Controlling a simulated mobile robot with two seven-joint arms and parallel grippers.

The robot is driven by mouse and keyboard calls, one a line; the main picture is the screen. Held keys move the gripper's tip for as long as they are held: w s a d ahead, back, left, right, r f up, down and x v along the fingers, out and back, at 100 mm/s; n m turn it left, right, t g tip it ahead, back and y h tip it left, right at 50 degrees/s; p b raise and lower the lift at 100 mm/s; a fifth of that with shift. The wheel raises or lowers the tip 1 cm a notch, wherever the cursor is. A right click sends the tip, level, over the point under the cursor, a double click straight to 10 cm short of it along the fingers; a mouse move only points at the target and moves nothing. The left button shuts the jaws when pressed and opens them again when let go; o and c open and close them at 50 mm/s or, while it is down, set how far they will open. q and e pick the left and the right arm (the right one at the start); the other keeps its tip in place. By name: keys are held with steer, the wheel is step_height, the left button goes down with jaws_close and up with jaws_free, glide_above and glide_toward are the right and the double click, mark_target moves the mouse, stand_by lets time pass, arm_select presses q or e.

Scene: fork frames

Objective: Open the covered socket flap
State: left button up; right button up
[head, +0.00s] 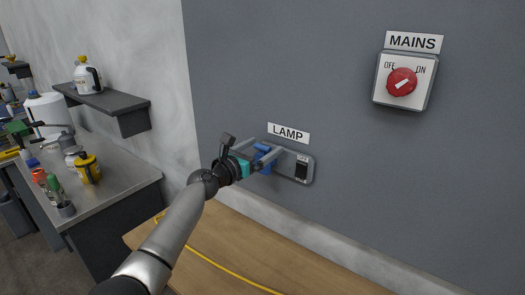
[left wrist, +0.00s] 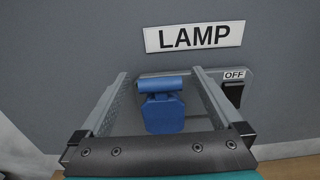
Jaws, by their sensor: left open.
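The covered socket has a blue flap (left wrist: 163,116) with a blue hinge barrel along its top. The flap hangs down in the left wrist view and looks shut. It sits on a grey plate (head: 308,176) on the wall below the LAMP label (head: 288,133). My left gripper (head: 266,158) is open in front of the plate. In the left wrist view its fingers (left wrist: 161,80) stand on either side of the blue flap, with gaps on both sides. In the head view the gripper partly hides the flap (head: 262,148). My right gripper is not in view.
A black switch (head: 301,167) is on the right of the plate, with an OFF label (left wrist: 234,75) above it. A red MAINS knob (head: 402,82) is at upper right. A wooden bench (head: 230,250) with a yellow cable lies below. A cluttered workbench (head: 125,180) stands at left.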

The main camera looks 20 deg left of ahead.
arm_select(q)
steer(key=shift+w+d, duration=0.1)
steer(key=shift+w, duration=0.05)
jaws_close()
stand_by(0.9)
